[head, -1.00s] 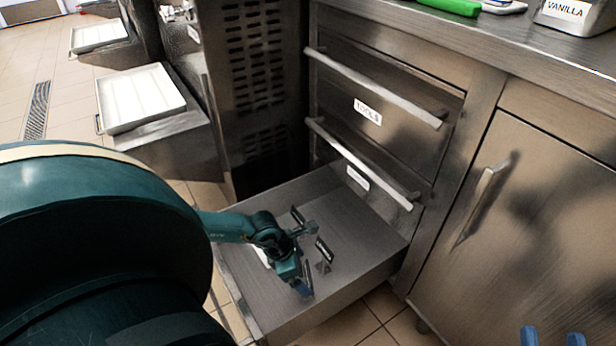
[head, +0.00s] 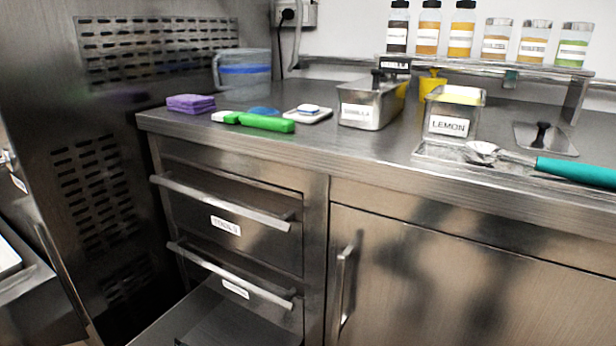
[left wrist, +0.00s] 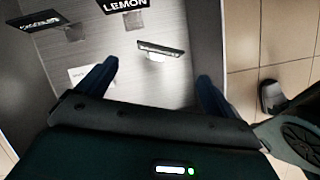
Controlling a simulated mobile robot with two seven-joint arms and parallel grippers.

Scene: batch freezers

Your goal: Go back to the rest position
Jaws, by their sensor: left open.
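My left gripper (left wrist: 155,92) is open and empty in the left wrist view, its two dark blue fingers apart. It is over the open lower drawer (left wrist: 205,30), which holds a LEMON label tag (left wrist: 124,5), another dark label tag (left wrist: 38,21) and a third dark tag on a small stand (left wrist: 160,49). A pale label (left wrist: 78,74) lies near the left finger. The open drawer (head: 190,318) also shows at the bottom of the head view. Neither gripper is visible in the head view.
The steel counter (head: 330,150) carries a purple sponge (head: 191,104), a green-handled tool (head: 262,122), a VANILLA tub (head: 368,108), a LEMON tub (head: 452,116) and a teal-handled scoop (head: 575,170). The upper drawer (head: 230,215) is shut. Tiled floor (left wrist: 285,40) lies beside the open drawer.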

